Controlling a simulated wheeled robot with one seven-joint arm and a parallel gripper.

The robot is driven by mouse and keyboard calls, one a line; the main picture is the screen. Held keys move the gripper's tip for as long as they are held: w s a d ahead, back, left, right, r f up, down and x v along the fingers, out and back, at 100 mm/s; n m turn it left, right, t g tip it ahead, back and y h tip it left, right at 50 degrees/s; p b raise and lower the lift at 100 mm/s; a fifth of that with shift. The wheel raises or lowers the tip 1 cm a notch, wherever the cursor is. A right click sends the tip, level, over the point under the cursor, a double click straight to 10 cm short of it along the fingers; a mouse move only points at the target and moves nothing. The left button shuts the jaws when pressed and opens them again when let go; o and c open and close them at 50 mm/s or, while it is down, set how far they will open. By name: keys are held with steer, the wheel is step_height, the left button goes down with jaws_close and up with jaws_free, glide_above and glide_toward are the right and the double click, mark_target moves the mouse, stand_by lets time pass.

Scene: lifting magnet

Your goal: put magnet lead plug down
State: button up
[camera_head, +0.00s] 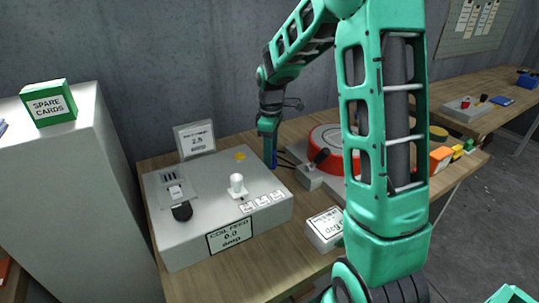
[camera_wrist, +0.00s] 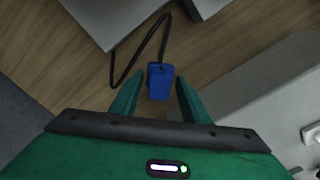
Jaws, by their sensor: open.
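The blue lead plug (camera_wrist: 160,82) rests on the wooden table, or very close to it, between my fingers in the wrist view. It also shows as a narrow blue piece (camera_head: 272,158) under my gripper in the head view. My gripper (camera_wrist: 160,76) is open, with a finger on each side of the plug and small gaps visible. A black lead (camera_wrist: 143,54) loops from the plug toward a grey block. In the head view my gripper (camera_head: 268,140) points down behind the coil feed box (camera_head: 215,205). The red round magnet (camera_head: 326,140) is partly hidden by my arm.
A small labelled block (camera_head: 325,228) lies at the front. A grey cabinet (camera_head: 60,170) stands left; another bench (camera_head: 490,90) is at right.

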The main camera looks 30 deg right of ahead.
step_height(320, 180, up, 13)
steer(key=shift+f, duration=0.2)
stand_by(0.6)
